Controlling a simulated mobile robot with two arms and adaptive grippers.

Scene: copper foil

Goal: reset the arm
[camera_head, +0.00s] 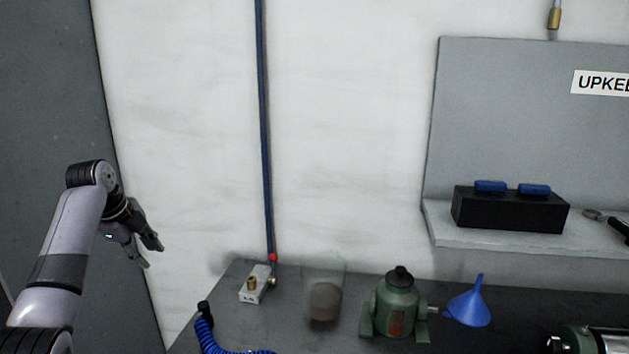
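My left arm comes in from the left edge. My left gripper (153,256) is raised in front of the wall, left of the bench and apart from everything on it. Its two dark fingers point down and right and stand apart, with nothing seen between them. My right arm and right gripper do not show.
The dark bench (222,317) holds a small valve block (257,284), a clear jar (323,292), a green pump-like device (397,305), a blue funnel (470,306) and a coiled blue hose (207,335). A shelf (470,237) carries a black box (510,211).

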